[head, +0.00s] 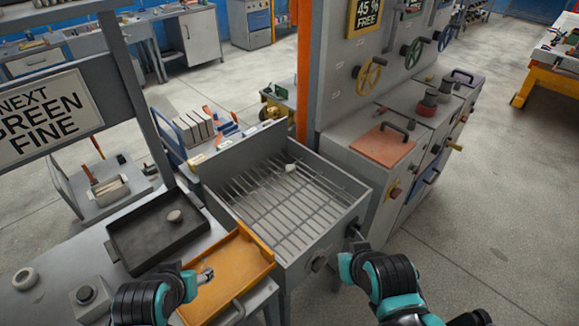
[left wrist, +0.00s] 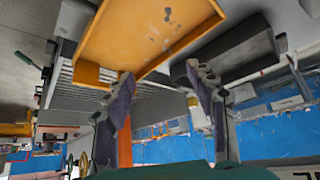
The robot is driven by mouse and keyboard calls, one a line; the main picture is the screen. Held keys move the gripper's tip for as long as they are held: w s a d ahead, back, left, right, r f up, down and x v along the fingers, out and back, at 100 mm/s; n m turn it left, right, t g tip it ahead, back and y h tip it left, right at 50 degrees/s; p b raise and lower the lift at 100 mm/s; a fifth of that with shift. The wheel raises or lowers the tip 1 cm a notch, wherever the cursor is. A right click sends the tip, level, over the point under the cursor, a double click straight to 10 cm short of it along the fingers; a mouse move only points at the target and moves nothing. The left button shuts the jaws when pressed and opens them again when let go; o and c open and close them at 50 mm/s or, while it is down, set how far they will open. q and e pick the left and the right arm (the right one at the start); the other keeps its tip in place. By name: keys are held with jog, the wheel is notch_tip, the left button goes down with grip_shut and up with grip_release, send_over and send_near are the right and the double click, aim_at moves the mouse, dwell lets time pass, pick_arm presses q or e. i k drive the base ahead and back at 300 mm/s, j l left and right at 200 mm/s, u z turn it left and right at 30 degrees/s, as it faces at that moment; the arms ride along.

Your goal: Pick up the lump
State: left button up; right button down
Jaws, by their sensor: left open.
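A small grey-beige lump (head: 175,216) lies in the dark tray (head: 125,254) on the bench at left. A second small pale lump (head: 290,167) sits on the bars of the grated box (head: 345,212). My left gripper (head: 207,275) is over the orange tray (head: 262,250), apart from both lumps. In the left wrist view its two fingers (left wrist: 158,78) are spread with nothing between them. The orange tray (left wrist: 145,30) and the dark tray (left wrist: 240,50) show there, but no lump is clear.
A grey ring (head: 25,278) and a button box (head: 88,300) stand on the bench at left. The sign frame (head: 48,115) rises behind it. A tall panel with handwheels (head: 370,75) stands beyond the grated box. Open floor lies at right.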

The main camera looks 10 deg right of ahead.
aim_at(291, 169)
jog(key=k+l, duration=0.1)
jog(key=l, duration=0.2)
jog(key=l+z, duration=0.15)
jog(key=l, duration=0.6)
jog(key=i+l+z, duration=0.1)
jog(key=l, duration=0.6)
jog(key=i+j+z, duration=0.25)
jog(key=i, duration=0.75)
jog(key=l, duration=0.1)
